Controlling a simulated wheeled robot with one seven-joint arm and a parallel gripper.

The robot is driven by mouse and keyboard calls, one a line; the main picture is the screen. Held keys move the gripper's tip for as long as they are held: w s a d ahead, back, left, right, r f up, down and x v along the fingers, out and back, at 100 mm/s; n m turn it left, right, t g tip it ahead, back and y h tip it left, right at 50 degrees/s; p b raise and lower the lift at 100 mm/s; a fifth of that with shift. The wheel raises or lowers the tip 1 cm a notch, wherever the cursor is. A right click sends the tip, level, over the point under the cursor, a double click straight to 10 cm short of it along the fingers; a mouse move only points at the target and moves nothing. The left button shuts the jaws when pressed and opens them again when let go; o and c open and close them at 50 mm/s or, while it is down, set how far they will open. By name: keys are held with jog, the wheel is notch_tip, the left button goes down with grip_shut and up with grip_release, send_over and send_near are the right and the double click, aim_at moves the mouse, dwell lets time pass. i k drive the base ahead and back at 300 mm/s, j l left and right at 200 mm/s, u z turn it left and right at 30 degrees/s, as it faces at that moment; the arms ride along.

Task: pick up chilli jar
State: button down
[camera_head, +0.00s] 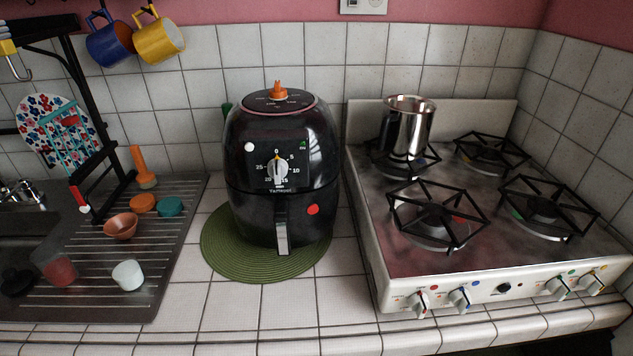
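I cannot make out anything that is clearly a chilli jar. A small orange object (278,91) stands on top of the black air fryer (283,165), but it is too small to identify. A reddish cup-like container (59,270) and a white cup (128,275) stand on the metal drainboard (100,308) at the left. My gripper is not in this view.
A steel jug (411,122) stands on the back left burner of the white stove (470,278). The fryer sits on a green round mat (222,262). A terracotta bowl (121,227) is on the drainboard. Mugs (158,40) hang above. The tiled front counter is clear.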

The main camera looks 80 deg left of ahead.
aim_at(56, 266)
jog(key=u, duration=3.75)
jog(key=z, duration=0.25)
